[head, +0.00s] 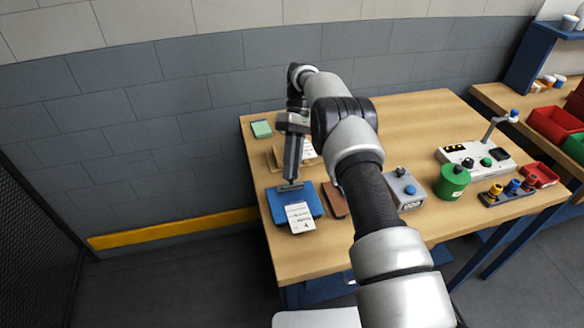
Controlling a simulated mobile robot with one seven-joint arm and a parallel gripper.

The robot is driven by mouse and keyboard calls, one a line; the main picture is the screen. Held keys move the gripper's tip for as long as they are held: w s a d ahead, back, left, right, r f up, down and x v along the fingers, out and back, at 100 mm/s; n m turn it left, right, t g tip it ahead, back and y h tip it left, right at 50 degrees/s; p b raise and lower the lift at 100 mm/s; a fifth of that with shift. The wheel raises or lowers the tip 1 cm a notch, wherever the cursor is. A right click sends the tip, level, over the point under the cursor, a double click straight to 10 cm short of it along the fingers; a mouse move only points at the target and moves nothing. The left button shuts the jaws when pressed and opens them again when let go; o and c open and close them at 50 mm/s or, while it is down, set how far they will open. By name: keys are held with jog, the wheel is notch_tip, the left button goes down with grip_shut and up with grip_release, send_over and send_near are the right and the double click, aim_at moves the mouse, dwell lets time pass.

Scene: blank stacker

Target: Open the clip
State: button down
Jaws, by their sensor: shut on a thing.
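A blue clipboard (274,206) lies flat near the left edge of the wooden table, with a white printed sheet (300,217) on it that overhangs its front edge. The clip (286,188) is a small grey bar at the board's far side, mostly hidden by my gripper. My gripper (291,183) points down and is shut on the clip. How far the clip stands open is too small to tell.
A green pad (261,129) lies at the table's back left. A brown block (335,200) lies right of the clipboard, partly behind my arm.

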jog(key=c, duration=1.6)
grip_release()
jog(key=shift+r, duration=0.1)
notch_tip(320, 180, up, 10)
jog(key=p, duration=0.3)
jog(key=shift+c, duration=0.2)
